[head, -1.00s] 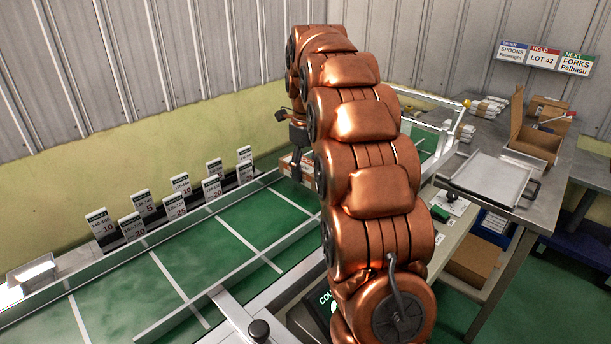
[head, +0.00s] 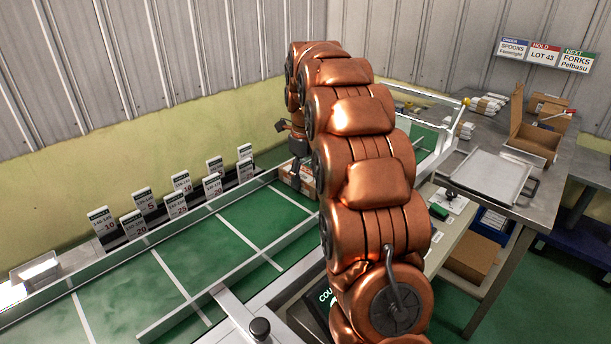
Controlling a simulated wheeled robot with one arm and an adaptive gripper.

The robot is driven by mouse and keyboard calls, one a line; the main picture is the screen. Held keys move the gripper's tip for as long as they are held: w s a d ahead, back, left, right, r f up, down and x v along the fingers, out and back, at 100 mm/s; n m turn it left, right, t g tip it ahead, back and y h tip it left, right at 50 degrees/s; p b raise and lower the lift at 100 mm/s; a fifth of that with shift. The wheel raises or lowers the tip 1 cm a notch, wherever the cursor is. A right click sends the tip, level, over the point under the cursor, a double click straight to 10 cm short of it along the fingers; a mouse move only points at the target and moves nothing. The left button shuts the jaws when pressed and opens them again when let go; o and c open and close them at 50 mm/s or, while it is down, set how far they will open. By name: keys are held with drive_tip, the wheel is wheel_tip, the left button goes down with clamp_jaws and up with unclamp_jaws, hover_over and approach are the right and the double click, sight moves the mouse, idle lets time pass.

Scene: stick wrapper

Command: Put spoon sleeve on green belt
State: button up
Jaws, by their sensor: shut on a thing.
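My gripper (head: 296,162) is at the far side of the green belt, left of my copper arm. It is shut on a small white and brown-orange packet (head: 293,178), which looks like the spoon sleeve. The packet is low over or touching the green belt (head: 222,240); I cannot tell which. My arm hides its right side and part of the gripper. The belt is divided by pale cross lines, and its stretch in front of the packet is bare.
Several numbered cards (head: 181,182) stand along the belt's back rail. On the right, a steel table holds white sleeve stacks (head: 487,104), an open cardboard box (head: 535,133) and a metal tray (head: 490,175). A black knob (head: 260,328) is at the near edge.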

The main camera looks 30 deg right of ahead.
sight(306, 173)
drive_tip(key=shift+f, duration=0.15)
drive_tip(key=o, duration=1.3)
drive_tip(key=shift+c, duration=0.2)
drive_tip(key=shift+r+b, duration=0.6)
drive_tip(key=shift+r, duration=4.2)
drive_tip(key=shift+r+p, duration=1.2)
drive_tip(key=shift+r, duration=0.2)
drive_tip(key=shift+s, duration=0.1)
